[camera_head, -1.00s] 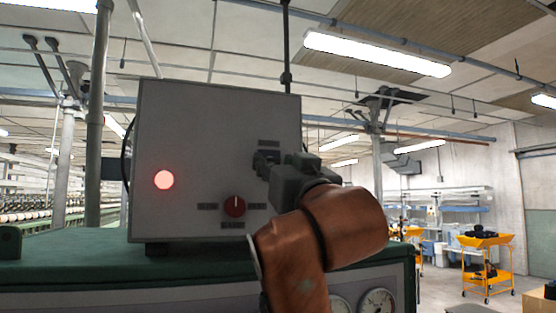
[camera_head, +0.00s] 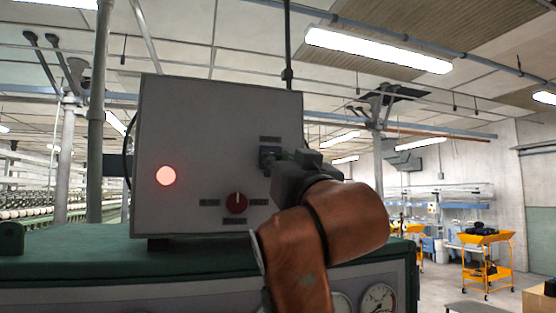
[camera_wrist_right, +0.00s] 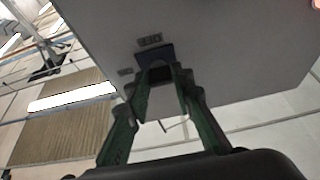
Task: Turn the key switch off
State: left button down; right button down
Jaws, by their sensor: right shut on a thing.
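The grey control box (camera_head: 180,120) stands on a green-topped machine. The key switch (camera_head: 268,153) is a dark part on the upper right of its front panel; it also shows in the right wrist view (camera_wrist_right: 153,50). My right gripper (camera_wrist_right: 160,76) is shut on the key at the switch, with a green finger on each side. The key is mostly hidden between the fingertips, so its angle cannot be told. In the head view my right gripper (camera_head: 278,168) covers part of the switch. My left gripper is not in view.
A lit red lamp (camera_head: 166,175) is at the panel's left. A red rotary knob (camera_head: 236,203) sits below and left of the key switch, close to my right arm. The green machine top (camera_head: 70,245) runs beneath the box. Yellow carts (camera_head: 486,262) stand far right.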

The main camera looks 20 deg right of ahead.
jog(key=shift+d+n, duration=0.1)
jog(key=shift+n, duration=0.2)
jog(key=n+y, duration=0.1)
jog(key=n, duration=0.1)
jog(key=n+y+p, duration=0.1)
jog(key=n+y, duration=0.1)
jog(key=n, duration=0.1)
jog(key=shift+d+r+g, duration=0.15)
jog(key=shift+g, duration=0.15)
jog(key=n+y+p, duration=0.1)
jog(key=n, duration=0.1)
jog(key=n+g+y+p, duration=0.1)
jog(key=n, duration=0.2)
jog(key=shift+d+r+p, duration=0.15)
jog(key=shift+p, duration=0.15)
jog(key=n+g+p, duration=0.1)
jog(key=n+p, duration=0.3)
jog(key=n+g+y+p, duration=0.1)
jog(key=n+g+p, duration=0.1)
jog(key=n+p, duration=0.2)
jog(key=n+g+p, duration=0.1)
jog(key=n+p, duration=0.3)
jog(key=shift+d+r+y, duration=0.1)
jog(key=shift+r+y, duration=0.05)
jog(key=shift+y, duration=0.15)
jog(key=c, duration=1.7)
grip_release()
jog(key=shift+p, duration=0.3)
